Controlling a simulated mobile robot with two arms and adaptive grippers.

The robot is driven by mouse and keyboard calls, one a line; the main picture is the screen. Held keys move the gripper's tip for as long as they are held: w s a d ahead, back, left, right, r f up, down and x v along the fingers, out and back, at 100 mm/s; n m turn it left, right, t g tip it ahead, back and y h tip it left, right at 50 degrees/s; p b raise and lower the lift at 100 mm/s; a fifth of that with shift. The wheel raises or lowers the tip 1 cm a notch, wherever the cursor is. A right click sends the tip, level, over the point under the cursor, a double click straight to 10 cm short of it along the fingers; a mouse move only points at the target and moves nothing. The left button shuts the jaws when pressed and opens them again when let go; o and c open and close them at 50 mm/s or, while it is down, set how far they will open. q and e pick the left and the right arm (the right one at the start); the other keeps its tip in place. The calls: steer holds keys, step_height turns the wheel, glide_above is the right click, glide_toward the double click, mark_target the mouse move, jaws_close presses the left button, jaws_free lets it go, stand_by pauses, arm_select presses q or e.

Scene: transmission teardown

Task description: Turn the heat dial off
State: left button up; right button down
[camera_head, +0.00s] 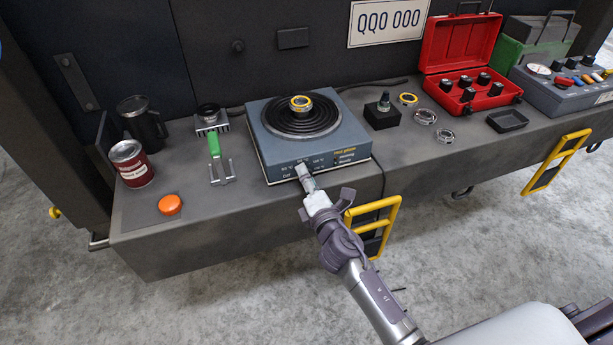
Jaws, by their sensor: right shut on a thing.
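A blue-grey hot plate (262,133) with a ringed black heating surface stands on the grey bench. A small ring-shaped metal part with a yellow band (300,103) sits at the middle of its top. My right gripper (305,175) reaches up to the front face of the hot plate, at the labelled control panel. Its fingers are shut at the heat dial, which they mostly hide, so I cannot read the dial's setting. My left gripper is not in view.
Left on the bench (245,222) are a red can (131,165), a dark mug (143,124), an orange button (170,205) and a green-handled puller (216,150). Right are a black block (382,117), bearing rings (425,117), a red case (455,55) and a control box (565,92).

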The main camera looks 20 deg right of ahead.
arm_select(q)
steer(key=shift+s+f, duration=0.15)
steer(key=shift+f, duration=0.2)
arm_select(e)
steer(key=shift+n, duration=0.7)
steer(key=c, duration=0.8)
jaws_free()
steer(key=shift+f, duration=0.1)
steer(key=shift+s+f, duration=0.1)
steer(key=shift+s, duration=0.35)
steer(key=s, duration=0.7)
steer(key=shift+r, duration=0.25)
